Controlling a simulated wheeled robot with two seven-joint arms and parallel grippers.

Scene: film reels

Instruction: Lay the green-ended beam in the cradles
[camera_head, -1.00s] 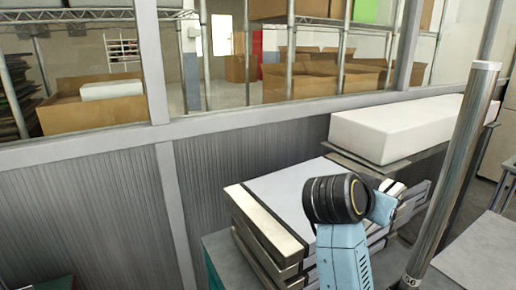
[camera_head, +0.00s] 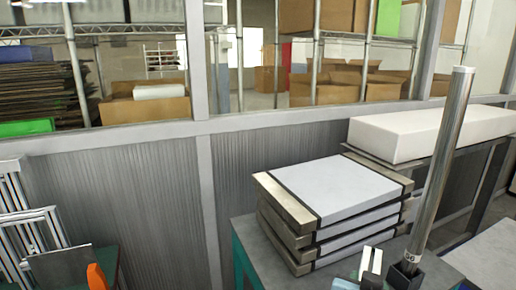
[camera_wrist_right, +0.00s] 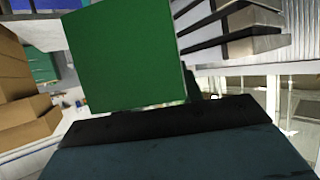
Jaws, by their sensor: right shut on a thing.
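In the right wrist view, a flat green face (camera_wrist_right: 125,60), matching the end of the green-ended beam, stands very close to the camera. My right gripper (camera_wrist_right: 185,120) shows there as a dark edge in front of it and is shut on the beam. Its fingertips and the rest of the beam are hidden. In the head view I cannot make out the beam. I cannot surely identify any cradles. My left gripper is not in view.
A stack of white boxes with dark bands (camera_head: 335,190) sits on a bench. A tall metal post (camera_head: 443,165) stands to its right. A long white block (camera_head: 430,133) lies on a rack behind. Metal frames (camera_head: 30,225) and an orange piece (camera_head: 97,276) are at left.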

